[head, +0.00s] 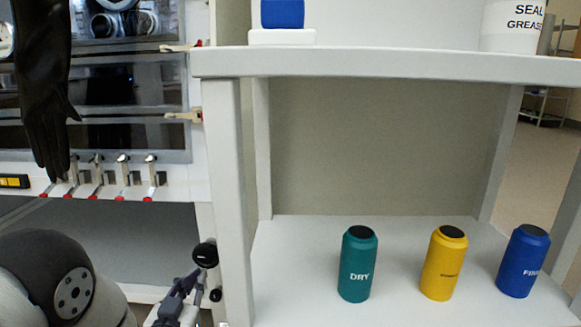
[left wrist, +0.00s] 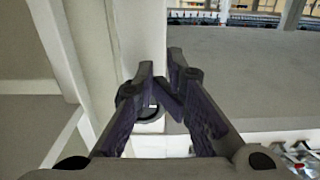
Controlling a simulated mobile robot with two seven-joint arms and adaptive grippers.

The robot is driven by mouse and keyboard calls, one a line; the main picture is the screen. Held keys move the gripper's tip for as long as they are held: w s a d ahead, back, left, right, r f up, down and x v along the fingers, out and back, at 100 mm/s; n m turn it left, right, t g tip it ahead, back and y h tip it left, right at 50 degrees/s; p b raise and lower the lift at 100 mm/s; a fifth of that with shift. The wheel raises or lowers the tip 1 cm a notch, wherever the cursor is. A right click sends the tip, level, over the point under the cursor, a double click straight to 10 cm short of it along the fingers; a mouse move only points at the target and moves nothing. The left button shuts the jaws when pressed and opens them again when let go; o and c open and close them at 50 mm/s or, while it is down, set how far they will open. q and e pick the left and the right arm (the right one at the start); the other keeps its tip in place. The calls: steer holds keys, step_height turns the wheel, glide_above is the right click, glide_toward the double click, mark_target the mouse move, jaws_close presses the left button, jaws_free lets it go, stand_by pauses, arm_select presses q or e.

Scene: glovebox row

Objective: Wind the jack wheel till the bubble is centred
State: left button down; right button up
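A small black wheel (head: 205,255) sits beside the white frame post, low and left of centre in the head view. A smaller black knob (head: 215,295) shows just below it. In the left wrist view part of a dark round wheel (left wrist: 151,112) shows beyond and between my fingers, partly hidden by them. My left gripper (head: 188,281) is just left of and below the wheel; it also shows in the left wrist view (left wrist: 160,70) with a narrow gap between its fingertips. I cannot tell whether it touches the wheel. A yellow bubble level (head: 14,181) is at the left edge; its bubble is too small to read. My right gripper is out of view.
A black glove (head: 45,90) hangs in front of the glovebox window. Several red-tipped clamps (head: 122,172) line its lower edge. Teal (head: 357,264), yellow (head: 443,263) and blue (head: 523,261) canisters stand on the lower shelf. The white post (head: 232,200) stands close beside the wheel.

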arm_select(q)
steer(key=shift+w+d+r, duration=0.25)
steer(key=shift+d+r, duration=0.15)
steer(key=shift+r, duration=0.2)
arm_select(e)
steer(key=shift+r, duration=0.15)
arm_select(q)
steer(key=shift+d+p, duration=0.2)
steer(key=shift+p, duration=0.15)
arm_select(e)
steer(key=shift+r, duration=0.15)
arm_select(q)
steer(key=shift+d, duration=0.1)
steer(key=shift+s+d+f+p, duration=0.1)
steer(key=shift+d+p, duration=0.35)
steer(key=shift+d, duration=0.15)
steer(key=shift+s+d+f+p, duration=0.1)
steer(key=shift+d+p, duration=0.35)
steer(key=shift+d, duration=0.15)
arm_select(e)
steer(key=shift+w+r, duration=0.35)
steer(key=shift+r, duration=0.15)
arm_select(q)
steer(key=shift+d+f, duration=0.1)
steer(key=shift+d, duration=0.1)
